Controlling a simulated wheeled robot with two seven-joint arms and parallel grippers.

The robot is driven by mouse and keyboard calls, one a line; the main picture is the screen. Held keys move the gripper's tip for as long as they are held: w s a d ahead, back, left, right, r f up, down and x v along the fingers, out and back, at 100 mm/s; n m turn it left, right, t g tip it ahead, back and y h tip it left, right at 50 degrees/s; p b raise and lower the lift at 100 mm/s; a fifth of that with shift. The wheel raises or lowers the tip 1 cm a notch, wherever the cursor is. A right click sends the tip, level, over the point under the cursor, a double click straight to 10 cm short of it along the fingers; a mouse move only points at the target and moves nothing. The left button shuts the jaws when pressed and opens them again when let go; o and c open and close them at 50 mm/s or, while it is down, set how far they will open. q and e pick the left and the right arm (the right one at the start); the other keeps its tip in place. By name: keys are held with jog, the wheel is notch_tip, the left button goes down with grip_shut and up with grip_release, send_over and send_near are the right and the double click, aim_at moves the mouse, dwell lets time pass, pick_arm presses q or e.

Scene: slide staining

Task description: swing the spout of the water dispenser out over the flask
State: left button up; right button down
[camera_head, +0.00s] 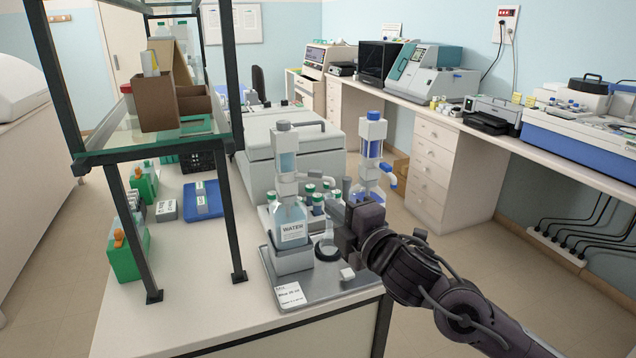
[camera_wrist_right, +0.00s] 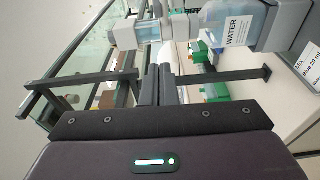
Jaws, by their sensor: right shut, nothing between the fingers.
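The flask (camera_head: 328,242) is small and clear and stands on a dark ring to the right of the bottle, partly hidden by my right gripper. My right gripper (camera_head: 337,210) is shut and empty, beside the bottle. In the right wrist view its fingers (camera_wrist_right: 158,85) are together, and the WATER bottle (camera_wrist_right: 233,28) is beyond them. My left gripper is not in view.
A second dispenser with a blue cap (camera_head: 372,150) stands right behind my right gripper. Several green-and-white capped bottles stand behind the flask. A shelf frame (camera_head: 222,200) rises to the left. A small white block (camera_head: 347,273) and a card (camera_head: 290,295) lie on the tray (camera_head: 318,287).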

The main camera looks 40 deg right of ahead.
jog(key=p, duration=0.2)
send_near(309, 175)
jog(key=w+a, duration=0.3)
jog(key=w+d+p, duration=0.2)
jog(key=w+d, duration=0.1)
jog(key=shift+d+r, duration=0.1)
jog(key=shift+d, duration=0.05)
dwell(0.3)
